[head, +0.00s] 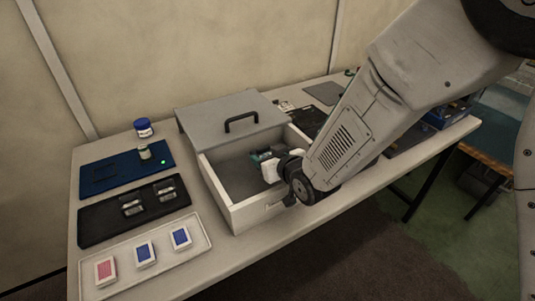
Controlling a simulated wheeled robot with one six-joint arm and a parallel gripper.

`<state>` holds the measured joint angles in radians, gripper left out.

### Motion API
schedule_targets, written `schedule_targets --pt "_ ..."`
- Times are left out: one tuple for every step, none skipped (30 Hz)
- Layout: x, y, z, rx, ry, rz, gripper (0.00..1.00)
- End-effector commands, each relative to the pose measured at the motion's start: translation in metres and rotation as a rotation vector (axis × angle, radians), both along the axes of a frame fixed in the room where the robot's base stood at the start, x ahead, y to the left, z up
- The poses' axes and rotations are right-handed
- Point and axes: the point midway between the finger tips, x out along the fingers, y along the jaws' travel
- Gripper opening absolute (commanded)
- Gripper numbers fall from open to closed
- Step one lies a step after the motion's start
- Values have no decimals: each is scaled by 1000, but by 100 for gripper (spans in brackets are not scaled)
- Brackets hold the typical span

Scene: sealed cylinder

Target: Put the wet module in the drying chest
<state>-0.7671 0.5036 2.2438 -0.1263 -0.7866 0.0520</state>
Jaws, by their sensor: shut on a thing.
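The drying chest (265,212) is a pale grey box on the table, with its grey lid (205,115) and black handle slid or set back so that the front part is open. My gripper (264,162) is inside the open part, over its dark floor. It is shut on a small dark teal thing (261,155), which looks like the module. The gripper and my arm hide much of it. I cannot tell whether it touches the chest floor, or whether it is wet.
Left of the chest are a blue mat (100,178) with a small jar (144,152), a black tray (100,222) with metal-looking pieces, and a white tray (195,246) with red and blue packs. A blue-lidded jar (143,127) stands behind. Dark trays and a blue bin (447,114) lie right.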

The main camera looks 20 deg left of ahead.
Motion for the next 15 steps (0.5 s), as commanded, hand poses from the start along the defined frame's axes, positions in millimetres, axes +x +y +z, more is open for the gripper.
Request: schedule_targets --pt "0 0 -1 1 -1 0 28" --pt "0 0 -1 1 -1 0 28" --pt "0 1 -1 1 -1 0 28" --pt "0 1 -1 1 0 1 57" --pt "0 1 -1 1 0 1 65" --pt "0 1 -1 0 0 1 76" --pt "0 1 -1 0 0 1 76" --pt "0 1 -1 0 0 1 76" --pt "0 1 -1 0 0 1 76" --pt "0 1 -1 0 0 1 76" --pt "0 1 -1 0 0 1 76" --pt "0 1 -1 0 0 1 76" --pt "0 1 -1 0 0 1 76" --pt "0 1 -1 0 0 1 76" --pt "0 1 0 1 0 1 76"
